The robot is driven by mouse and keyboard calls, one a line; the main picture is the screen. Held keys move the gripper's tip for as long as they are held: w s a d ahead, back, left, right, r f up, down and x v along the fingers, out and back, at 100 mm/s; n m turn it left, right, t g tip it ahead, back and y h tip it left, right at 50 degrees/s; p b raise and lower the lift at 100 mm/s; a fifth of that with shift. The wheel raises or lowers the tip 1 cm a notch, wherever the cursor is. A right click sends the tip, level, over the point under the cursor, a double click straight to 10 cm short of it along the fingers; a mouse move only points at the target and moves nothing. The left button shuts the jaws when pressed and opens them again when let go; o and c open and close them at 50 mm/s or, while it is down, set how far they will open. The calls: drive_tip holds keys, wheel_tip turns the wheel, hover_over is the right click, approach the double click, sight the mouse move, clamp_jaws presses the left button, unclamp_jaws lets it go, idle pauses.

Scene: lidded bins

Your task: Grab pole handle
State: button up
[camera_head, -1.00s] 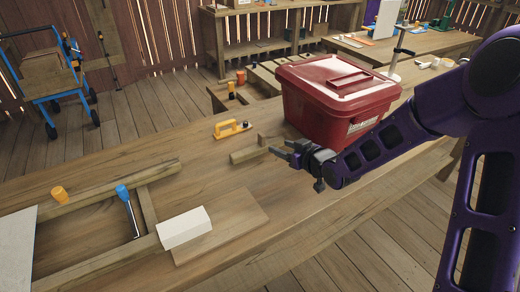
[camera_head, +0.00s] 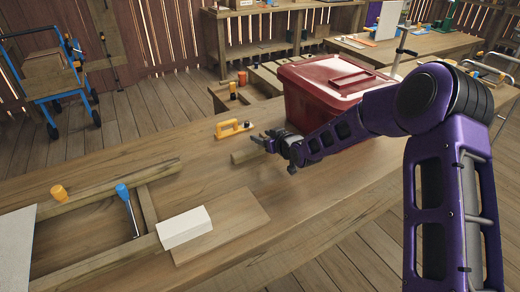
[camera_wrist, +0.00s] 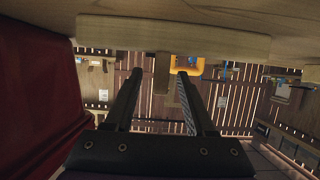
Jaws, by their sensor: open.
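A wooden bar (camera_head: 243,156) lies on the workbench just left of the red bin, with a short upright peg at its end; I take this as the pole handle, though the pictures do not make that certain. My gripper (camera_head: 265,138) is open and empty, low over the bench at the bar's right end. In the wrist view, which is upside down, the bar (camera_wrist: 210,40) crosses the top. The peg (camera_wrist: 162,75) shows in the gap between my two fingers. I cannot tell how far it reaches between them.
A red lidded bin (camera_head: 308,97) stands close beside my gripper and arm. A yellow handled tool (camera_head: 234,128) lies beyond the bar. A white block (camera_head: 184,227), a blue-handled tool (camera_head: 123,193) and wooden beams (camera_head: 110,190) are at the left front.

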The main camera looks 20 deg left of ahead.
drive_tip(key=shift+c, duration=0.2)
clamp_jaws()
idle(0.3)
